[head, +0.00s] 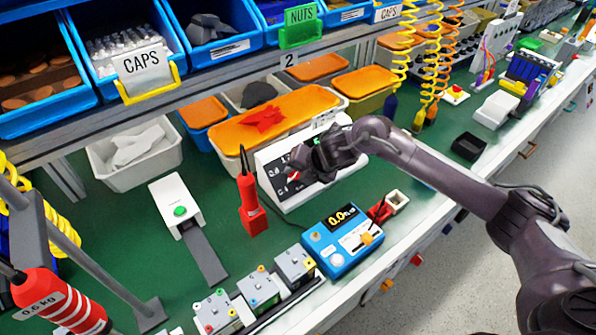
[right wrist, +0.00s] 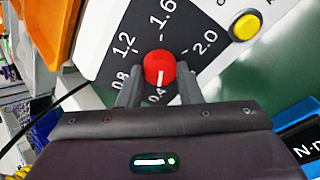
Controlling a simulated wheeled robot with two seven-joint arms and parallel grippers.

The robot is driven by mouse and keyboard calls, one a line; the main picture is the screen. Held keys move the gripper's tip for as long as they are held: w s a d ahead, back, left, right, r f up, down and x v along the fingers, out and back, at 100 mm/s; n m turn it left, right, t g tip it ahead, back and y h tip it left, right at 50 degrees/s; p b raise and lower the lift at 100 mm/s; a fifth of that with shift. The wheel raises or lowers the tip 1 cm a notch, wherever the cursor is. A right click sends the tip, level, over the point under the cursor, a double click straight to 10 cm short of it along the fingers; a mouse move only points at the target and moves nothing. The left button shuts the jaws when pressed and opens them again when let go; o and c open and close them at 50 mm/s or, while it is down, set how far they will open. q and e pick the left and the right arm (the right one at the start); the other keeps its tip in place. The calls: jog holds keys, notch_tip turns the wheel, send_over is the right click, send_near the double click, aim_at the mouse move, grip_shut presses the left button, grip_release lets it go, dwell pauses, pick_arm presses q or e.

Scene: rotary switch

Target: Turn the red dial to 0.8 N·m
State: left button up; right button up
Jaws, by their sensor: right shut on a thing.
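The red dial (right wrist: 158,66) sits on a slanted white box with a black scale face (head: 272,183). In the right wrist view the scale reads 0.4, 0.8, 1.2, 1.6 and 2.0 around the dial. The dial's white pointer mark points down toward 0.4. My right gripper (right wrist: 158,90) has one finger on each side of the dial and is shut on it. In the head view my right gripper (head: 318,168) covers much of the scale face, and the dial is mostly hidden. My left gripper is not in view.
A yellow button (right wrist: 245,25) sits on the panel beside the scale. A red screwdriver-like tool (head: 250,205) stands left of the box. A blue meter with a lit display (head: 334,250) is in front. Orange-lidded bins (head: 222,133) stand behind.

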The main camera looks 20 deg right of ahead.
jog(key=m+y+p, duration=0.1)
jog(key=m+p, duration=0.1)
jog(key=m, duration=0.3)
jog(key=shift+r, duration=0.1)
jog(key=m+t+p, duration=0.1)
jog(key=m+p, duration=0.1)
jog(key=m, duration=0.3)
jog(key=shift+d+m+y+p, duration=0.1)
jog(key=shift+m+y+p, duration=0.2)
dwell(0.5)
jog(key=o, duration=0.7)
jog(key=v, duration=0.7)
jog(key=shift+s+d+b, duration=0.15)
jog(key=shift+s+b, duration=0.1)
jog(key=shift+b, duration=0.05)
jog(key=shift+r, duration=0.1)
